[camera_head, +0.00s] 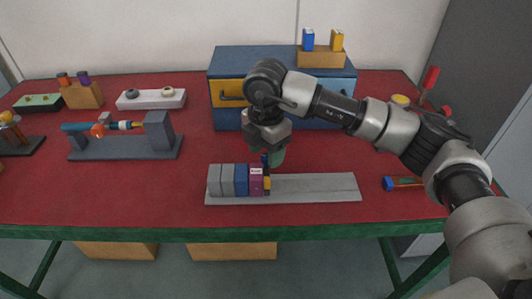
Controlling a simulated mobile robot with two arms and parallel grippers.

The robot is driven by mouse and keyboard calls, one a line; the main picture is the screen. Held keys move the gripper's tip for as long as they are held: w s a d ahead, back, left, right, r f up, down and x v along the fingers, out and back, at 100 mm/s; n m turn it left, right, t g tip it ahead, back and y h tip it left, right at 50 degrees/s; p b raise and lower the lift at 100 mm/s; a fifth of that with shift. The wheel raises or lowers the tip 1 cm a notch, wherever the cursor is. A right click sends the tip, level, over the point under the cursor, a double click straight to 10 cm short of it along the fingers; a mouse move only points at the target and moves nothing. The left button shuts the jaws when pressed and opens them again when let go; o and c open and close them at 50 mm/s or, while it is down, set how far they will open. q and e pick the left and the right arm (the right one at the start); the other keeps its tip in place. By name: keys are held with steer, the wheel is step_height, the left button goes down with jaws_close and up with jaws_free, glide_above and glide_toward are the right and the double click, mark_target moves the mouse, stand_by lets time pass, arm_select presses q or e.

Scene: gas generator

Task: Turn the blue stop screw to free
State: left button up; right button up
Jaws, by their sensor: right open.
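My right gripper (270,156) reaches in from the right and points down over the right end of a row of blocks on a grey rail (320,188). It is open. The row has grey blocks (221,180), a blue block (241,180) and a purple block (256,182) with a white label. A small yellow piece (267,184) sits at the purple block's right side. A small dark blue upright part (265,162) shows at the fingers; I cannot tell whether it is the blue stop screw or whether the fingers touch it. My left gripper is not in view.
A blue cabinet (285,57) with a yellow drawer stands behind my arm. A fixture with a teal rod (78,127) is at left. A blue-ended tool (404,183) lies at right. The red tabletop (130,195) is clear at front left.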

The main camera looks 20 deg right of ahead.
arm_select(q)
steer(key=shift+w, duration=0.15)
arm_select(e)
steer(key=shift+f, duration=0.45)
steer(key=shift+c, duration=0.3)
steer(key=c, duration=0.9)
steer(key=n+b, duration=0.1)
steer(key=n, duration=0.2)
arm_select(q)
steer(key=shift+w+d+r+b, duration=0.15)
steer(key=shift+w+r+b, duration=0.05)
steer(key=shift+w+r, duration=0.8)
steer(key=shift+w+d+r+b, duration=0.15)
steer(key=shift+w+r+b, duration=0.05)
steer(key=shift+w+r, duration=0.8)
arm_select(e)
steer(key=shift+n, duration=1.6)
